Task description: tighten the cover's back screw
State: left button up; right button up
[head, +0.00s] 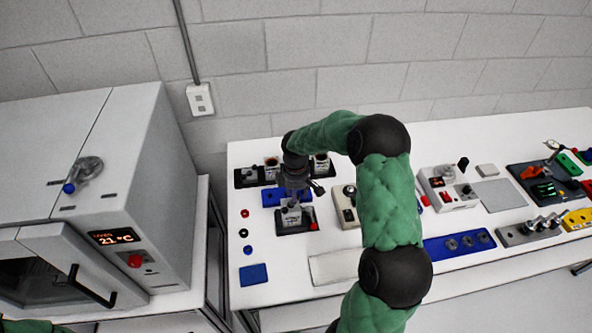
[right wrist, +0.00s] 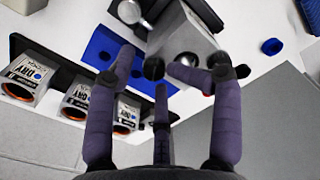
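A small grey-white unit (head: 291,214) sits on a dark base in the head view, just below my right gripper (head: 296,183). A red piece lies at its right. In the right wrist view my right gripper (right wrist: 154,62) has its fingers bent inward with the tips apart. A grey body (right wrist: 186,38) lies just beyond the tips; I cannot tell whether they touch it. I see no tool clearly between the fingers. The cover's back screw cannot be made out. My left gripper is out of view.
A blue tray (head: 271,197) lies behind the unit. Labelled white boxes (right wrist: 78,100) stand in a black rack at the back. Red, black and blue rings and a blue pad (head: 253,274) lie at left. Control boxes (head: 447,187) and trays fill the right. An oven (head: 130,190) stands left.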

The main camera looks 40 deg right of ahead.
jog(key=shift+w+d+n, duration=0.25)
jog(key=shift+n, duration=0.75)
jog(key=shift+s+r+n+p, duration=0.1)
jog(key=shift+r+n+p, duration=0.1)
jog(key=shift+n, duration=0.3)
jog(key=shift+s+r+n+p, duration=0.1)
jog(key=shift+n+p, duration=0.1)
jog(key=shift+n, duration=0.3)
jog(key=n, duration=0.2)
jog(key=shift+w+f+n+p, duration=0.1)
jog(key=shift+w+n+p, duration=0.1)
jog(key=shift+n+p, duration=0.15)
jog(key=n, duration=0.4)
notch_tip(320, 180, up, 11)
jog(key=p, duration=0.1)
jog(key=shift+f, duration=0.1)
